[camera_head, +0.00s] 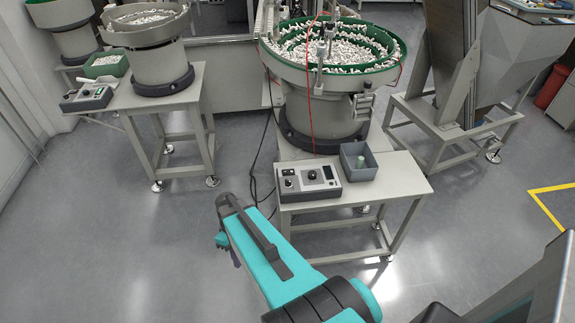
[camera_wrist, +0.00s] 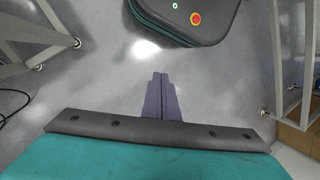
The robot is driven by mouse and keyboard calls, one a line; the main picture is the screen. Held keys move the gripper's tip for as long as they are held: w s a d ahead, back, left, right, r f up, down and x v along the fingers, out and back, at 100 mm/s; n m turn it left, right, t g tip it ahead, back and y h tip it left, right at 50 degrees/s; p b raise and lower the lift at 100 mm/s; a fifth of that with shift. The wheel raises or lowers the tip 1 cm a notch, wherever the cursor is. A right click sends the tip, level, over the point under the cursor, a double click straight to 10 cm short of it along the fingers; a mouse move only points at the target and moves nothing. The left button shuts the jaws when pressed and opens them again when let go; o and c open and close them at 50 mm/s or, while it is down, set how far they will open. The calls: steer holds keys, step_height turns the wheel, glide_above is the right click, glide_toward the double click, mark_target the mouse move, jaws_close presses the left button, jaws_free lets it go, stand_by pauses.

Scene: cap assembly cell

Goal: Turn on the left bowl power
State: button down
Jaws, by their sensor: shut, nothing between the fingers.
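The left vibratory bowl (camera_head: 168,34) stands on its own table at the upper left, holding white parts. Its control box (camera_head: 87,98), grey with a dark panel, lies at the left end of that table; its switch is too small to read. A larger bowl (camera_head: 285,68) with a green inside stands at the centre. A second control box (camera_head: 311,193) with knobs and a dark display sits on the table in front of it. My gripper's purple fingers (camera_wrist: 161,83) are shut and empty above bare floor in the wrist view. In the head view my teal arm ends left of the central table, apart from both boxes.
A green bin (camera_head: 118,66) sits behind the left box. Black cables (camera_head: 254,165) hang beside the central table. Floor (camera_head: 130,250) is clear at lower left. A hopper stands right.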

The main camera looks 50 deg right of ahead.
steer(key=w+d+r+n+t, duration=0.1)
steer(key=w+d+r, duration=0.25)
steer(key=d, duration=0.25)
steer(key=w+d+r+n+t, duration=0.1)
steer(key=w+d+r, duration=0.25)
steer(key=d, duration=0.25)
steer(key=s+d+r+n+t+p, duration=0.1)
steer(key=d+r+n+t, duration=0.3)
steer(key=d+r, duration=1.9)
steer(key=d, duration=0.4)
steer(key=shift+s+r+n+p, duration=0.25)
steer(key=shift+n+p, duration=0.15)
steer(key=shift+a+f, duration=0.1)
steer(key=shift+f, duration=0.05)
steer(key=p, duration=0.3)
glide_above(285, 172)
steer(key=d, duration=0.1)
steer(key=shift+s+f, duration=0.15)
steer(key=shift+f, duration=2.2)
steer(key=shift+s+f, duration=0.15)
steer(key=shift+f, duration=2.15)
steer(key=shift+w+a+f+p, duration=0.1)
steer(key=shift+f+p, duration=0.95)
steer(key=shift+f, duration=0.9)
